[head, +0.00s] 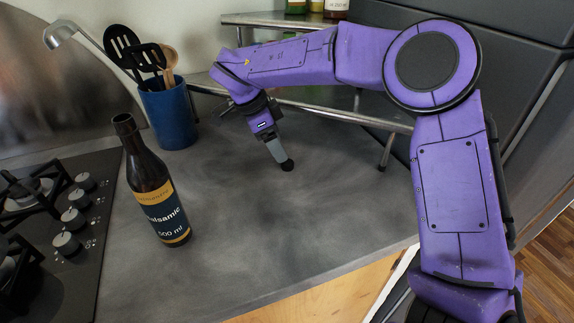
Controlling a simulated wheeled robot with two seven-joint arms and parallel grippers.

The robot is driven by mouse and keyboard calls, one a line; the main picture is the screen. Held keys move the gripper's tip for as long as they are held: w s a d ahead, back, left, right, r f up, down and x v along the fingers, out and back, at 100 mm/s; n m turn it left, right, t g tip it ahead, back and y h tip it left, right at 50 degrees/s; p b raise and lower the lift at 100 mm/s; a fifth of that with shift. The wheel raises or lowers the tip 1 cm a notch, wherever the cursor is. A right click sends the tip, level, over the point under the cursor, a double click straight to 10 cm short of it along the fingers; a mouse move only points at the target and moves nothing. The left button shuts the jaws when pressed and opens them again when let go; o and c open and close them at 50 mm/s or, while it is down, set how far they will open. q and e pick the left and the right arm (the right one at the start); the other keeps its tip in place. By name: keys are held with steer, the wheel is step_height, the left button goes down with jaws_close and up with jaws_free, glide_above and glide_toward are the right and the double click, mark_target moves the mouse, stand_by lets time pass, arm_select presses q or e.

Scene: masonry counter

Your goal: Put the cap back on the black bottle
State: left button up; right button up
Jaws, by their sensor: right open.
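The black bottle (151,182), with a dark blue and yellow balsamic label, stands upright on the grey counter at left, right of the stove. Its mouth at the top is bare. My right gripper (284,157) points down over the middle of the counter, to the right of the bottle and well apart from it. It is open, and one grey finger shows. A small black rounded piece shows at the finger's lower end; I cannot tell whether it is the cap or the fingertip. No cap shows clearly elsewhere. My left gripper is out of view.
A blue holder (168,116) with utensils stands behind the bottle. A metal-legged corner shelf (340,112) with jars on top stands behind my right arm. The counter between bottle and gripper is clear.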

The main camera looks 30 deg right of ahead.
mark_target(287, 162)
steer(key=x, duration=0.5)
steer(key=shift+s+f, duration=0.1)
steer(key=shift+f, duration=0.05)
stand_by(0.3)
steer(key=c, duration=1.1)
